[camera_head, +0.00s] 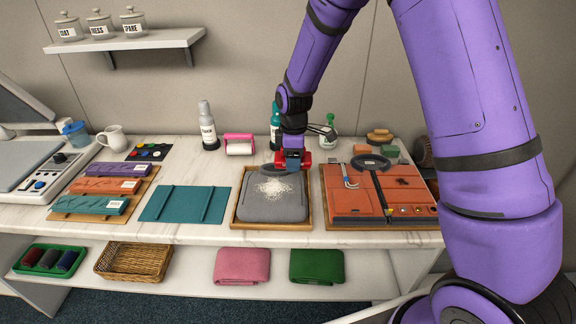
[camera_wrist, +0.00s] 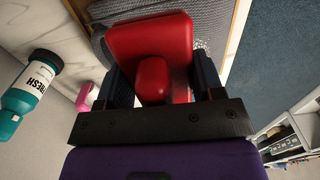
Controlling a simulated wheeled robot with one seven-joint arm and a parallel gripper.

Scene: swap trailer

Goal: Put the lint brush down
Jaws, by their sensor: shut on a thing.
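My gripper (camera_head: 292,162) is shut on a red lint brush (camera_wrist: 150,38), held by its rounded grip between both fingers. In the head view parts of the red brush (camera_head: 308,160) show on both sides of the gripper. It is over the back right edge of a grey padded piece (camera_head: 258,209) in a wooden tray (camera_head: 235,218). White lint (camera_head: 273,188) lies on the middle of the grey piece. The underside of the brush is hidden, so I cannot tell whether it touches the grey piece.
A pink-handled roller (camera_head: 239,147) and a grey spray bottle (camera_head: 208,128) stand behind left. A teal bottle (camera_wrist: 28,90) is close behind my gripper. An orange panel (camera_head: 372,197) on a board is to the right. A flat teal panel (camera_head: 186,204) lies left.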

